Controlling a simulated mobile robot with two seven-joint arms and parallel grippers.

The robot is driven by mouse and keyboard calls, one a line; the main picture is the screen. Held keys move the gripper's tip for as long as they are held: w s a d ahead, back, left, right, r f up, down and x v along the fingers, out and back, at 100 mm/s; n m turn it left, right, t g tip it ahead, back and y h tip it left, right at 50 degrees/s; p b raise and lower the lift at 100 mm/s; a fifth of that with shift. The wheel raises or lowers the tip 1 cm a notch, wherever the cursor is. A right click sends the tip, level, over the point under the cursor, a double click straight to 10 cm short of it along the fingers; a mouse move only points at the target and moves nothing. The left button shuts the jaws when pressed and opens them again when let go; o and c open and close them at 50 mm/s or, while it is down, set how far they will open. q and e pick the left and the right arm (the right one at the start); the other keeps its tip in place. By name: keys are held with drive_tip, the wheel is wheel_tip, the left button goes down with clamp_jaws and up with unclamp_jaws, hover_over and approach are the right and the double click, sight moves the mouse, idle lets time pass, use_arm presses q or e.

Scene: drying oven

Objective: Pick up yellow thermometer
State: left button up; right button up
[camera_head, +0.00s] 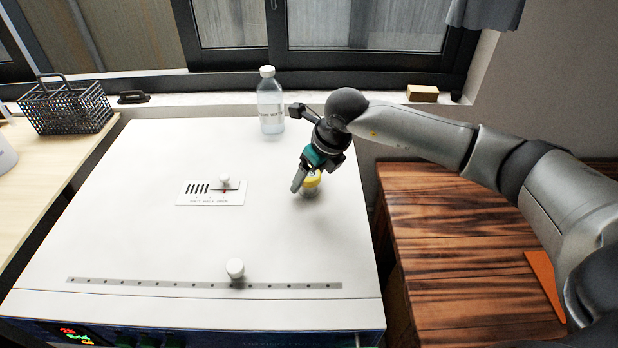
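The yellow thermometer (312,182) is a small yellow piece on the white oven top (130,230), right of its middle. My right gripper (301,183) reaches over it from the right, fingers pointing down. The gripper's dark and green-ringed wrist is just above the thermometer and covers its upper part. A grey finger lies at the thermometer's left side. I cannot tell whether the fingers touch it or how far apart they are. My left gripper is not in view.
A clear bottle (270,104) stands behind the gripper on the oven top. A vent slider plate (212,192) and a white knob (235,268) are to the left and front. A wire basket (65,106) is far left. A wooden surface (460,250) lies right.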

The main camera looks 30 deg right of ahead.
drive_tip(key=c, duration=1)
drive_tip(key=shift+c, duration=0.2)
wheel_tip(320, 180, up, 30)
drive_tip(key=p, duration=0.9)
idle(0.3)
